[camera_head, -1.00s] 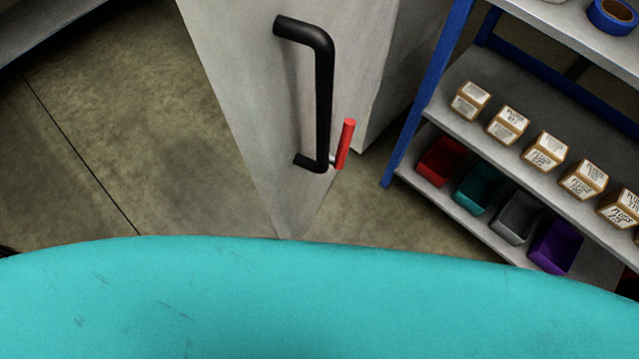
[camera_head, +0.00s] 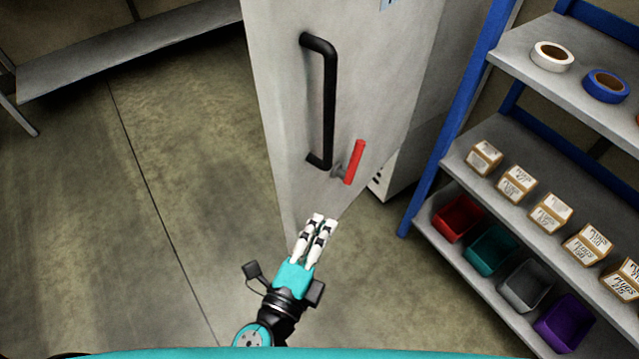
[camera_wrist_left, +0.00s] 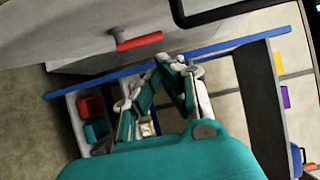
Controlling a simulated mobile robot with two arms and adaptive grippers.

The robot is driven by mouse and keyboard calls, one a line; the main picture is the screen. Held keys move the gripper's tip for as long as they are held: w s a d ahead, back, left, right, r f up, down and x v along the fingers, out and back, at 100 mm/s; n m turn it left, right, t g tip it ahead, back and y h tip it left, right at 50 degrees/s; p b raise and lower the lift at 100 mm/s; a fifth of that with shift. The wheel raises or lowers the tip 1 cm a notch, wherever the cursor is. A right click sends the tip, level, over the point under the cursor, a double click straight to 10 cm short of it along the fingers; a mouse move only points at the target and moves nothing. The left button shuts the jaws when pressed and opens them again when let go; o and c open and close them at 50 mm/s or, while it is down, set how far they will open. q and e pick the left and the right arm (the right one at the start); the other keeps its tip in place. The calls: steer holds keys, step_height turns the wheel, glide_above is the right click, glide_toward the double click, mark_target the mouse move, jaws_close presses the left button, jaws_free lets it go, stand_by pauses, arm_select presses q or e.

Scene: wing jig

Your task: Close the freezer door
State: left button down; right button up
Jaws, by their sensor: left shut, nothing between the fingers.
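The freezer door (camera_head: 288,115) is a tall light grey panel standing ajar in the head view. It carries a black bar handle (camera_head: 329,105) and a red latch lever (camera_head: 355,162) at its edge. The freezer body (camera_head: 405,160) shows behind and to the right of the door. My left gripper (camera_head: 325,221) is shut and empty, in front of the door's lower part and below the handle and lever. In the left wrist view, the red lever (camera_wrist_left: 139,41) and black handle (camera_wrist_left: 215,12) lie beyond the fingers (camera_wrist_left: 160,80). My right gripper is not in view.
A blue-framed shelf rack (camera_head: 450,125) stands close on the right, with tape rolls, small boxes and coloured bins, including a red bin (camera_head: 458,217). A grey shelf (camera_head: 120,50) is at the upper left. The concrete floor (camera_head: 180,150) left of the door is clear.

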arm_select(q)
steer(key=w+p, duration=0.4)
steer(key=w, duration=0.8)
steer(key=shift+d, duration=0.25)
steer(key=shift+p, duration=0.3)
